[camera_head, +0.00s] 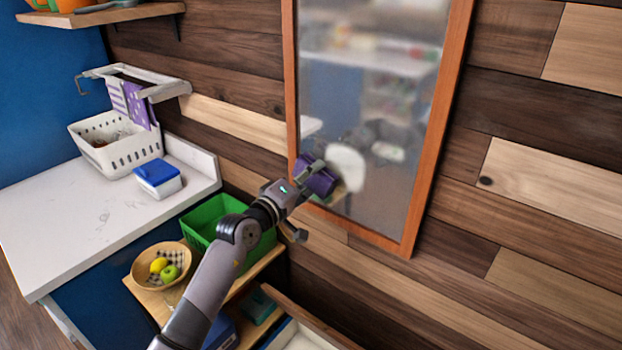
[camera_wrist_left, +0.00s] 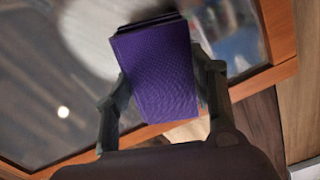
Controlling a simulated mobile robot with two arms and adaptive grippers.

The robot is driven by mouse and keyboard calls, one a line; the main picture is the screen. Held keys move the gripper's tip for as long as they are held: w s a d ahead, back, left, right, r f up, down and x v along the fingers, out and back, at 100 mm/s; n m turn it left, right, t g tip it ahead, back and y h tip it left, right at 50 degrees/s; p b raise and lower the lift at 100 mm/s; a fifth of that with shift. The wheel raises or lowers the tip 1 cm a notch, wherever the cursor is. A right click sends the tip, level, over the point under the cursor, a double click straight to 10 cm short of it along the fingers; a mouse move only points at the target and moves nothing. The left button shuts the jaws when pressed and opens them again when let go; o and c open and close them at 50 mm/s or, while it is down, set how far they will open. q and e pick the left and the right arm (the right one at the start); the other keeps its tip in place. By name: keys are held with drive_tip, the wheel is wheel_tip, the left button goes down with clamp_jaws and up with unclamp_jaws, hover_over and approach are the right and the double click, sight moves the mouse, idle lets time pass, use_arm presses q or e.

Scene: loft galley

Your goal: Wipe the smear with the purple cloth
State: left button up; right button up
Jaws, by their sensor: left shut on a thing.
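The purple cloth (camera_head: 318,180), a folded pad, is held by my left gripper (camera_head: 308,190) in front of the lower left of the wood-framed mirror (camera_head: 370,90). In the left wrist view the cloth (camera_wrist_left: 155,75) sits between both fingers of the gripper (camera_wrist_left: 162,80), its far edge toward the glass. I cannot tell whether it touches the glass. A pale patch (camera_head: 345,168) shows on the glass just right of the cloth; I cannot tell smear from reflection there. My right gripper is not in view, except possibly as a blurred reflection.
A white counter (camera_head: 60,215) at left holds a white basket (camera_head: 95,150) and a blue-lidded box (camera_head: 157,178). Below are a green bin (camera_head: 205,215) and a fruit bowl (camera_head: 143,268). A patterned purple cloth (camera_head: 138,105) hangs from a rail. The plank wall (camera_head: 540,200) at right is clear.

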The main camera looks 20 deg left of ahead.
use_arm(q)
drive_tip(key=shift+b+x, duration=0.35)
drive_tip(key=shift+x, duration=0.55)
